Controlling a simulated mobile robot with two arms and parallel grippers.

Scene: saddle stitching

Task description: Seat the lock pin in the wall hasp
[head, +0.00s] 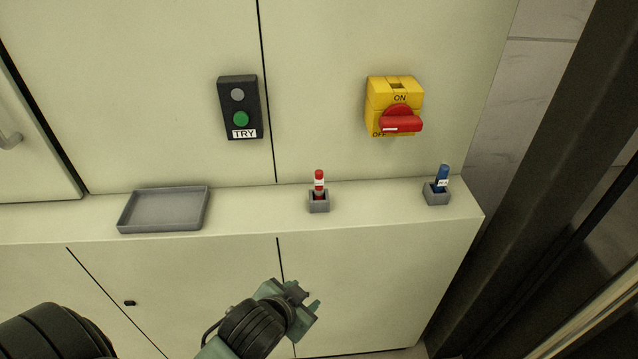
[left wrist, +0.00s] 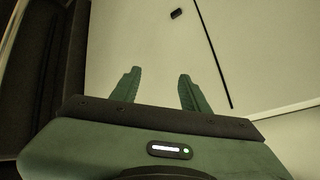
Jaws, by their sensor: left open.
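A red pin with a white band (head: 319,182) stands upright in a small grey holder (head: 319,206) on the ledge. A blue pin with a white label (head: 442,178) stands slightly tilted in another grey holder (head: 437,197) at the right. A yellow switch box (head: 392,92) on the wall carries a red handle (head: 401,122) lying roughly level, with ON and OFF markings. A small opening shows in its top; I cannot tell whether this is the hasp. My left gripper (head: 306,294) is open and empty, in front of and below the ledge. Its spread fingers show in the left wrist view (left wrist: 158,80).
An empty grey tray (head: 163,210) lies on the ledge (head: 258,208) at the left. A black TRY button box (head: 239,107) is on the wall. The ledge is clear between tray and holders. A dark post (head: 540,150) stands at the right.

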